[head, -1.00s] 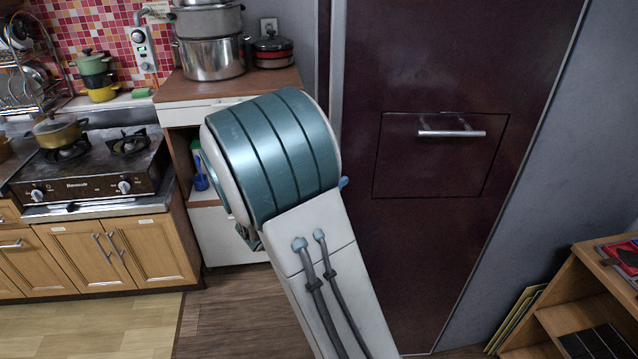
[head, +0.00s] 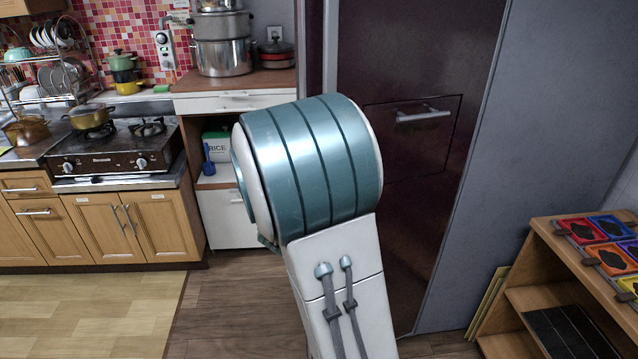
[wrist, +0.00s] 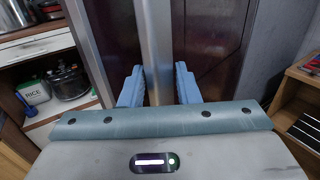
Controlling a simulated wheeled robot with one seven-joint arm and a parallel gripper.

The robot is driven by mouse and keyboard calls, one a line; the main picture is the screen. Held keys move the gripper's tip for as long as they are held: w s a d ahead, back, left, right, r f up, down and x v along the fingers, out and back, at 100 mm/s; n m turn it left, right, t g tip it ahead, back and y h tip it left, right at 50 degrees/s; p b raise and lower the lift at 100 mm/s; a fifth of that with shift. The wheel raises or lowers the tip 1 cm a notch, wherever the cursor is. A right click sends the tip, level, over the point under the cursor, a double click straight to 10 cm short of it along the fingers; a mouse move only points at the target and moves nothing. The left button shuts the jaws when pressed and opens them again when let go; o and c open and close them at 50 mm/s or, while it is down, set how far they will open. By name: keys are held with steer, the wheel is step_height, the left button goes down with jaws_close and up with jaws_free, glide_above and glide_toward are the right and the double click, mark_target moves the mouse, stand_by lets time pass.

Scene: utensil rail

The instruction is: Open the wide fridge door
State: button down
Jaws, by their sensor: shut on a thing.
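The wide fridge door (head: 400,220) is dark maroon, with an inset panel and a small silver bar (head: 424,115) in the head view. The door now stands at an angle, its left side toward me, so it looks partly swung out. In the wrist view, a tall silver vertical handle (wrist: 155,40) runs up the door (wrist: 208,45). My gripper (wrist: 159,72) is shut on this handle, one blue finger on each side. In the head view my thick teal and white arm hides the gripper and the handle.
A wooden shelf (head: 545,240) with colourful items stands at the right, near the grey wall (head: 530,120). A counter (head: 235,85) with pots and a stove (head: 115,150) are at the left. The wooden floor (head: 230,310) is clear at front left.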

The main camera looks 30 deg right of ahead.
steer(key=shift+s+d+r, duration=0.2)
steer(key=shift+s+d, duration=0.25)
steer(key=shift+s, duration=0.2)
steer(key=c, duration=1.3)
jaws_free()
steer(key=shift+o, duration=0.5)
steer(key=shift+d, duration=0.2)
steer(key=b+v, duration=0.1)
steer(key=v, duration=1.3)
steer(key=shift+a+f+b, duration=0.15)
steer(key=shift+b, duration=0.15)
steer(key=shift+w, duration=0.15)
